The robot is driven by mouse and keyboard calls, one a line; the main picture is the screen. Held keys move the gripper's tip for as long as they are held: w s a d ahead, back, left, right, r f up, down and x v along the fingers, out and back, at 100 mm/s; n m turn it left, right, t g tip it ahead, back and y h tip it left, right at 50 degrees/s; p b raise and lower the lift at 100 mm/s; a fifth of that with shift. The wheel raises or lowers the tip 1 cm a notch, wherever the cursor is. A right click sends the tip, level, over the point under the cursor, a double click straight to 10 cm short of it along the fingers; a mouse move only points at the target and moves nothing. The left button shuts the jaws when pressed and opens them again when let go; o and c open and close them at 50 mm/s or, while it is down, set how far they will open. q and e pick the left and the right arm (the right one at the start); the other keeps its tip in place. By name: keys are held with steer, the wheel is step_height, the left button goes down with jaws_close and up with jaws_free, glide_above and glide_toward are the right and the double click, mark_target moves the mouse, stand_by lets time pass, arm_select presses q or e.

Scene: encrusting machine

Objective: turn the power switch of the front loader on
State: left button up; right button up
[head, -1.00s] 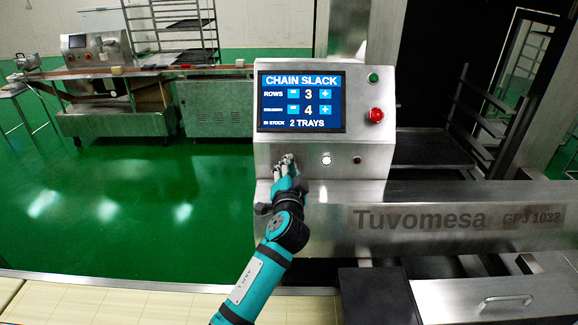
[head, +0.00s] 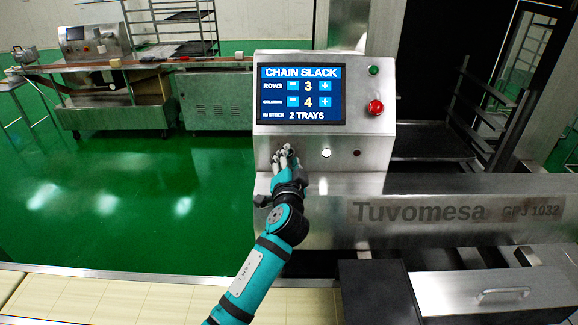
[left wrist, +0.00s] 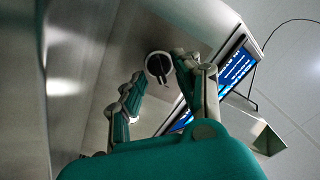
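The front loader is the steel machine with a control panel (head: 345,146) and a lit screen (head: 301,98) in the head view. A round dark knob with a light bar, apparently the power switch (left wrist: 159,67), shows in the left wrist view on the panel face. My left gripper (head: 285,153) covers that spot in the head view, below the screen. In the left wrist view my left gripper (left wrist: 160,70) is open, with its fingers to either side of the knob. I cannot tell whether they touch it. My right gripper is not in view.
A white button (head: 326,153), a dark button (head: 357,153), a red stop button (head: 376,107) and a green button (head: 374,70) are on the panel. A steel beam (head: 430,205) runs below. A pale slatted surface (head: 90,300) lies in front.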

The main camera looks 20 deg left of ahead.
arm_select(q)
steer(key=v, duration=1.2)
